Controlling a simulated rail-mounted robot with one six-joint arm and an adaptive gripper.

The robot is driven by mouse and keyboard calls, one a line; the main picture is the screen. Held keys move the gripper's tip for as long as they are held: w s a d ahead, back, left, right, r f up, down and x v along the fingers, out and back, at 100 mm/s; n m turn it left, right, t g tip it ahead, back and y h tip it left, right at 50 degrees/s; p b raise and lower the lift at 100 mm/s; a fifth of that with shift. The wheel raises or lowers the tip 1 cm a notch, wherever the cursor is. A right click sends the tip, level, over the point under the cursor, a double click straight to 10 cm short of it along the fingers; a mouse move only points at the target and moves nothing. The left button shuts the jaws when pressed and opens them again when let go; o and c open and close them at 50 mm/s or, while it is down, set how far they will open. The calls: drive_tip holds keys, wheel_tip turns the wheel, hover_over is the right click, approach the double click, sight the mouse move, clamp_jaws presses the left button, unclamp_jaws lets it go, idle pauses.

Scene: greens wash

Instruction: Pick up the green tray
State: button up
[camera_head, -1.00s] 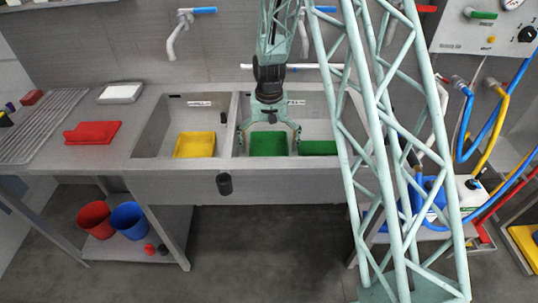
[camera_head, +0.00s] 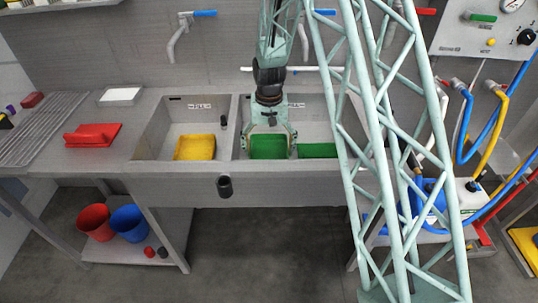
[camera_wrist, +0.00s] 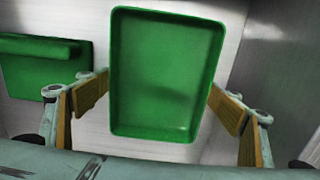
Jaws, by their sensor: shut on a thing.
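A green tray (camera_head: 268,151), rectangular with a raised rim, is in the right-hand sink basin. In the wrist view the green tray (camera_wrist: 165,70) fills the middle, its open side facing the camera. My gripper (camera_head: 268,139) reaches down over it, and its two fingers are closed against opposite sides of the tray. In the wrist view my gripper (camera_wrist: 160,90) shows tan finger pads at the tray's left and right edges. I cannot tell whether the tray is clear of the basin floor.
A yellow tray (camera_head: 195,147) is in the left basin. A divider (camera_head: 232,125) separates the basins.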

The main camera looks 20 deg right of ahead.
drive_tip(key=shift+r, duration=0.15)
wheel_tip(320, 180, up, 10)
drive_tip(key=p, duration=0.2)
idle(0.4)
drive_tip(key=shift+p, duration=0.35)
idle(0.4)
wheel_tip(320, 180, up, 9)
drive_tip(key=n+p, duration=0.2)
drive_tip(key=p, duration=0.7)
hover_over(269, 157)
drive_tip(key=w, duration=0.3)
drive_tip(key=shift+w+r+n+p, duration=0.15)
drive_tip(key=shift+r+n+p, duration=0.35)
drive_tip(key=shift+r+p, duration=0.5)
drive_tip(key=shift+f, duration=0.1)
